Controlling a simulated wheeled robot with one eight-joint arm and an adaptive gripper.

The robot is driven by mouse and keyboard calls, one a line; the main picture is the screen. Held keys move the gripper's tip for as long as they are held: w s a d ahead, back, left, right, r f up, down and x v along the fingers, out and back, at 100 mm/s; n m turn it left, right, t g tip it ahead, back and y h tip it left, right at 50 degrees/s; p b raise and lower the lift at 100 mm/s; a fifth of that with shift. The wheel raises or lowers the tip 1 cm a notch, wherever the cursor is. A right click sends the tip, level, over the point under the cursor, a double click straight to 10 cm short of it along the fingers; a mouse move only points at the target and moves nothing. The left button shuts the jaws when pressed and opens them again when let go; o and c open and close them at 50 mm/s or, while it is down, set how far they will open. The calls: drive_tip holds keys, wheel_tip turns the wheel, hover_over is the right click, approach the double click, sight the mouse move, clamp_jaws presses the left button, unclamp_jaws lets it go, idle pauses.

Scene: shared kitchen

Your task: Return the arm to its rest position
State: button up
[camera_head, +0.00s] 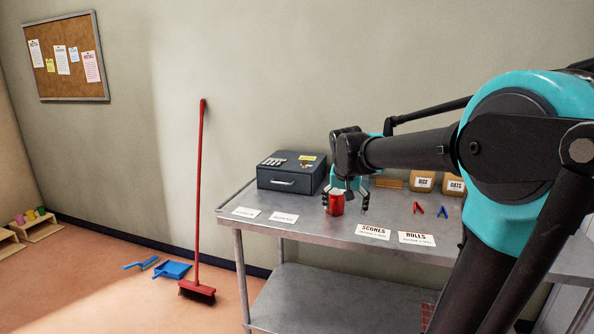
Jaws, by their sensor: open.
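My gripper (345,207) is at the end of my arm, above the metal table (305,235), pointing down. Its fingers are spread, one at the left edge of a red cup-like object (336,204) and one to the right of it. The red object stands upright on the table. I cannot tell whether the fingers touch it. My arm reaches in from the right and covers part of the table's back right.
A dark box with a keypad (291,180) stands left of my gripper. Jars (423,182), red and blue clips (442,212) and paper labels (373,232) are on the table. A red broom (200,190) leans on the wall; a blue dustpan (172,270) lies on the floor.

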drive_tip(key=s+d+f+n+y, duration=0.1)
drive_tip(key=s+d+f, duration=0.3)
drive_tip(key=s+f, duration=1.5)
drive_tip(key=s+n, duration=0.1)
drive_tip(key=s, duration=0.2)
drive_tip(key=shift+f+n, duration=0.2)
drive_tip(key=shift+n, duration=0.2)
drive_tip(key=shift+w+d, duration=0.1)
